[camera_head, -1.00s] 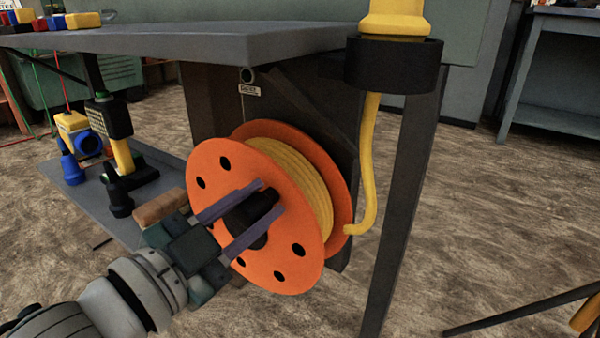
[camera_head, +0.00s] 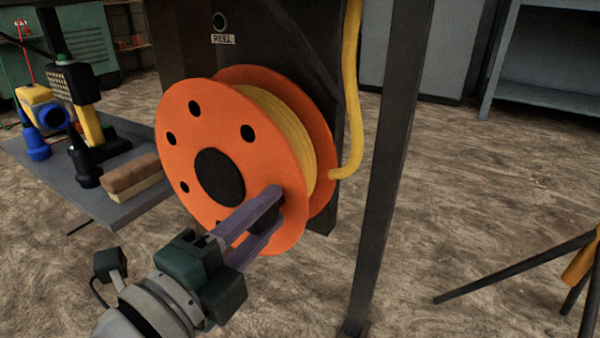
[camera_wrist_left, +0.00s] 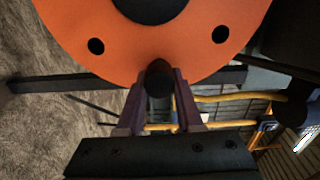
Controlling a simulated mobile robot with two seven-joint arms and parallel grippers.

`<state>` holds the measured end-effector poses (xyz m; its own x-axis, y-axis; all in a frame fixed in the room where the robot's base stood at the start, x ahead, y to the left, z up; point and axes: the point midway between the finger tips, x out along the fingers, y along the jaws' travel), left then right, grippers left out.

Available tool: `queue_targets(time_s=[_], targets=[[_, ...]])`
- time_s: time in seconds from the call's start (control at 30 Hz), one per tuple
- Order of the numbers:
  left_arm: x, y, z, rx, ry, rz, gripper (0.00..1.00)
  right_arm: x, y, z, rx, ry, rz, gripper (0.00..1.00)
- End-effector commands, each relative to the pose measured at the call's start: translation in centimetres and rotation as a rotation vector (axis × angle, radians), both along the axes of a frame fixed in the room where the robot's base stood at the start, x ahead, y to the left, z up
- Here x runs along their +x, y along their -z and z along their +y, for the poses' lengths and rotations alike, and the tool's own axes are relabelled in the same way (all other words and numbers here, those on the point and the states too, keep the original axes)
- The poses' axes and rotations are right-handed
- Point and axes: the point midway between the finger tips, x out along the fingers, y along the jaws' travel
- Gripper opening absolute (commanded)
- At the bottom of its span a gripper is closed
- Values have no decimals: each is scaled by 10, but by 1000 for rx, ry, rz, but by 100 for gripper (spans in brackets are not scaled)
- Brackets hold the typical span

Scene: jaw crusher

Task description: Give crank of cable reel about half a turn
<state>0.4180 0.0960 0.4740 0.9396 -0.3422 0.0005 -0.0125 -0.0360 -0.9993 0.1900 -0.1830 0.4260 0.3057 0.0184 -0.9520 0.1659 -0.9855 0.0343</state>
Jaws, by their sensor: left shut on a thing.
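The cable reel (camera_head: 222,125) has an orange front disc with round holes, a black hub (camera_head: 219,177) and yellow cable (camera_head: 275,125) wound behind it. Its dark crank handle (camera_wrist_left: 159,80) sticks out near the disc's rim, at the lower right in the head view. My left gripper (camera_head: 272,208) is shut on this handle, with its purple fingers on either side of it. In the left wrist view the fingers (camera_wrist_left: 159,88) hold the handle between their tips, in front of the disc. The fingers partly hide the handle in the head view. My right gripper is not in view.
A dark post (camera_head: 390,150) stands right of the reel, with a yellow cable (camera_head: 350,100) hanging between. A grey shelf (camera_head: 110,195) at left bears a brush-like block (camera_head: 132,178) and blue and yellow devices. Dark legs (camera_head: 520,265) stand at lower right. Open floor lies between.

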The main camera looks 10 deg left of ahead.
Motion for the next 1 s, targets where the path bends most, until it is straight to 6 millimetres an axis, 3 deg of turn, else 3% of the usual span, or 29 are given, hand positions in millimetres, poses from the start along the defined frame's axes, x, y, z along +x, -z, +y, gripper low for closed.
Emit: queue_targets(time_s=[0.23,0.8,0.83,1.0], targets=[[0,11,1,87,-1,-32,0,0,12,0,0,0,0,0],[0,13,1,119,-2,-42,0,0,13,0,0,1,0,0],[0,13,1,119,-2,-42,36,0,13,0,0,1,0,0],[0,13,1,119,-2,-42,55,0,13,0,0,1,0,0]])
